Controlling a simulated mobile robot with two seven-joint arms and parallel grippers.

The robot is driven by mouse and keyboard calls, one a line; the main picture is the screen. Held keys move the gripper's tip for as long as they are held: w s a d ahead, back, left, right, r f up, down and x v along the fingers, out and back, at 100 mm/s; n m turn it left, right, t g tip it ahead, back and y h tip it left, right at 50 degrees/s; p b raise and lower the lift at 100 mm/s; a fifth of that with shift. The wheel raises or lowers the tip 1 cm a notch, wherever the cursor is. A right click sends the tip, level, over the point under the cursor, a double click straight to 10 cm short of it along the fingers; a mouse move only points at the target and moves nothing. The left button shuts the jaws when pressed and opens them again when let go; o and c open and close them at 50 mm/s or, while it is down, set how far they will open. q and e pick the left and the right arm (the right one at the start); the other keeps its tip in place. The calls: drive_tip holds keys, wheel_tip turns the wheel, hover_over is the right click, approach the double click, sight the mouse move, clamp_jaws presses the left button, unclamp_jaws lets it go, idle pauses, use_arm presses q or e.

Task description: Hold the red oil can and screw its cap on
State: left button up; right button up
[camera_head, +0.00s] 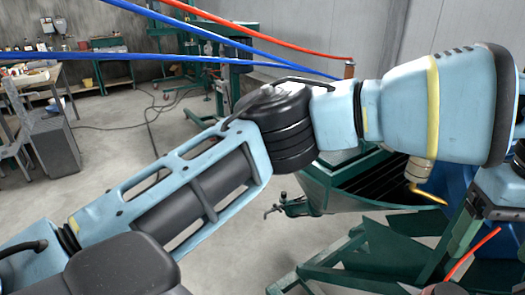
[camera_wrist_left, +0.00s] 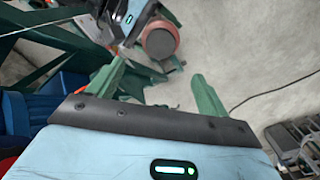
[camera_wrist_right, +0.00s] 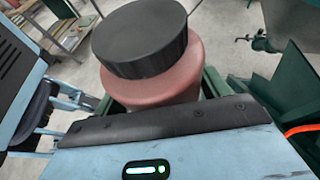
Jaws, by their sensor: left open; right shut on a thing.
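The red can (camera_wrist_right: 165,88) stands upright-looking in the right wrist view, between the green fingers of my right gripper (camera_wrist_right: 160,95), which is shut on it. A wide black cap (camera_wrist_right: 140,35) sits at its top; whether it is screwed tight cannot be told. The left wrist view shows the can (camera_wrist_left: 148,52) from another side, with the dark round cap (camera_wrist_left: 160,39) facing me. My left gripper (camera_wrist_left: 160,72) is open and empty, its two green fingers pointing toward the can with a gap between. The head view shows neither the can nor the fingertips; my left arm fills much of it.
A dark green metal machine (camera_head: 350,185) with a small tap stands close below the arms. Red and blue hoses (camera_head: 270,38) cross above. A cluttered workbench (camera_head: 40,60) is at the far left. The grey floor (camera_head: 100,160) between is mostly clear.

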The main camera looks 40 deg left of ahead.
use_arm(q)
drive_tip(key=s+d+f+n+g+h, duration=0.45)
drive_tip(key=d+g+h, duration=0.3)
drive_tip(key=h, duration=0.25)
drive_tip(key=w+a+f+n+t+h, duration=0.3)
drive_tip(key=w+a+n+t+h, duration=0.25)
drive_tip(key=n+t, duration=0.6)
drive_tip(key=w+a+f+n+t+h, duration=0.45)
drive_tip(key=w+a+n+t, duration=0.2)
drive_tip(key=n, duration=1.05)
drive_tip(key=s+a+f+n+t+y, duration=0.1)
drive_tip(key=a+f+n+t+y, duration=0.6)
drive_tip(key=a+f+n+y, duration=0.95)
drive_tip(key=s+a+f+n+g+y, duration=0.1)
drive_tip(key=s+a+f+n+g, duration=0.1)
drive_tip(key=s+a+f+n, duration=0.4)
drive_tip(key=s+a+f+n+g+y, duration=0.1)
drive_tip(key=s+a+f+n, duration=0.15)
drive_tip(key=s+f, duration=0.4)
drive_tip(key=s+d+f+n+g, duration=0.2)
drive_tip(key=s+f+n, duration=0.1)
drive_tip(key=s, duration=0.6)
drive_tip(key=s+d+f+n+g, duration=0.1)
drive_tip(key=s+f+n+g, duration=0.2)
drive_tip(key=s+f, duration=0.3)
drive_tip(key=s, duration=0.4)
drive_tip(key=shift+d+g, duration=0.35)
